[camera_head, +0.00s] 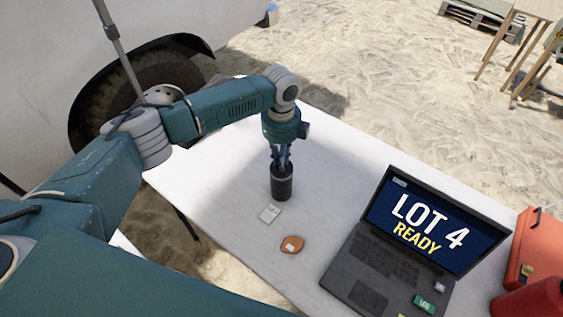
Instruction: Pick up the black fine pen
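A black cylindrical cup (281,186) stands upright on the white table, left of the laptop. My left gripper (281,160) points straight down at the top of this cup, with its fingers at or just above the rim. The fingertips are small and dark against the cup, so I cannot tell whether they are open, shut or holding something. I cannot make out the black fine pen; the gripper covers the cup's opening. My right gripper is not in view.
On the white table (215,185) are a pale card (269,213), a brown labelled piece (292,244) and an open laptop (375,258) reading "LOT 4 READY". A green tag (424,303) lies on the laptop's front right. An orange case (540,245) is at the right. The table's left part is clear.

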